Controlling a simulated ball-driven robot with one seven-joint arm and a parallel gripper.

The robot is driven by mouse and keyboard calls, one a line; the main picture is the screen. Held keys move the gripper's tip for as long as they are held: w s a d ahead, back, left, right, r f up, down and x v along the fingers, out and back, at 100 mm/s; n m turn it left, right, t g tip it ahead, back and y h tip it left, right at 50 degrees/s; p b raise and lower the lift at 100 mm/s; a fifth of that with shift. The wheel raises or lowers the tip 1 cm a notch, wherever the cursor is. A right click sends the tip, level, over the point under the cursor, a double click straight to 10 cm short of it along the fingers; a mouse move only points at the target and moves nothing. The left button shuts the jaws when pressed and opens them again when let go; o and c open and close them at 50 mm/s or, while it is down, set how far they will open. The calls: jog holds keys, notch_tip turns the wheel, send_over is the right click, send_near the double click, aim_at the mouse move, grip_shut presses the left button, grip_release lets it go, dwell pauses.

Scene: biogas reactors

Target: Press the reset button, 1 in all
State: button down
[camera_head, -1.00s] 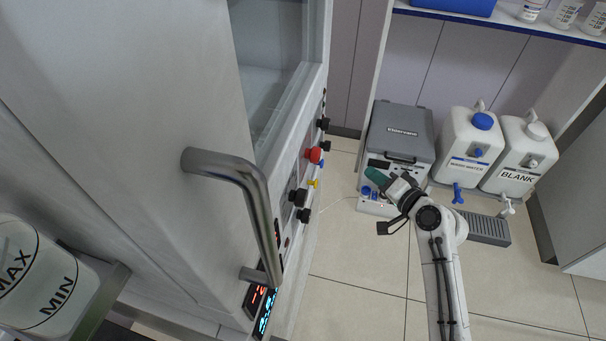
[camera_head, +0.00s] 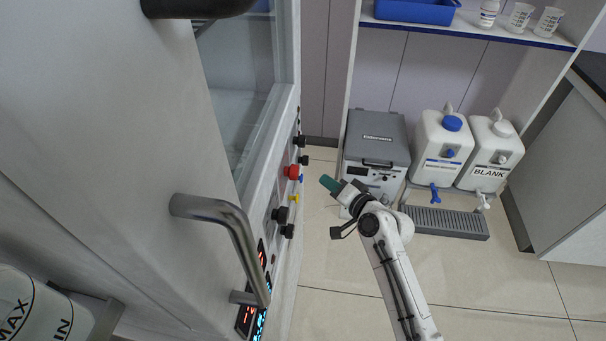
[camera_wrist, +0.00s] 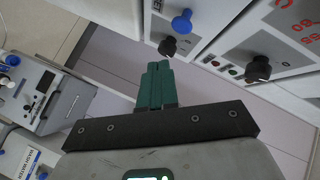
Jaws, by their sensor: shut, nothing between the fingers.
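The control panel on the side of the large grey cabinet (camera_head: 90,110) carries a red mushroom button (camera_head: 291,171), a small blue button (camera_head: 301,178), a small yellow one (camera_head: 294,198) and several black knobs. I cannot read any label that tells which is the reset button. My gripper (camera_head: 330,184), with green fingers, is shut and empty, in the air right of the panel and apart from it. In the wrist view the green fingertips (camera_wrist: 158,68) point up the picture, below a black knob (camera_wrist: 170,46) and a blue button (camera_wrist: 181,22).
The cabinet's metal handle (camera_head: 235,235) sticks out left of the panel. A grey-lidded instrument box (camera_head: 377,138) stands behind my gripper. Two white canisters (camera_head: 441,145) stand to its right, by a grey drip tray (camera_head: 450,222). The floor between is clear.

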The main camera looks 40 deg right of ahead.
aim_at(301, 178)
jog(key=shift+w+a+p, duration=0.5)
jog(key=shift+w+a, duration=0.3)
jog(key=shift+w, duration=0.25)
dwell(1.4)
jog(key=shift+w+a, duration=0.25)
jog(key=shift+w, duration=0.1)
jog(key=shift+w+a+p, duration=0.6)
jog(key=shift+w+p, duration=0.1)
jog(key=shift+p, duration=0.05)
dwell(1.4)
jog(key=shift+s+d, duration=0.1)
jog(key=shift+s+d+b, duration=0.7)
jog(key=shift+s+b, duration=0.1)
jog(key=shift+s, duration=0.15)
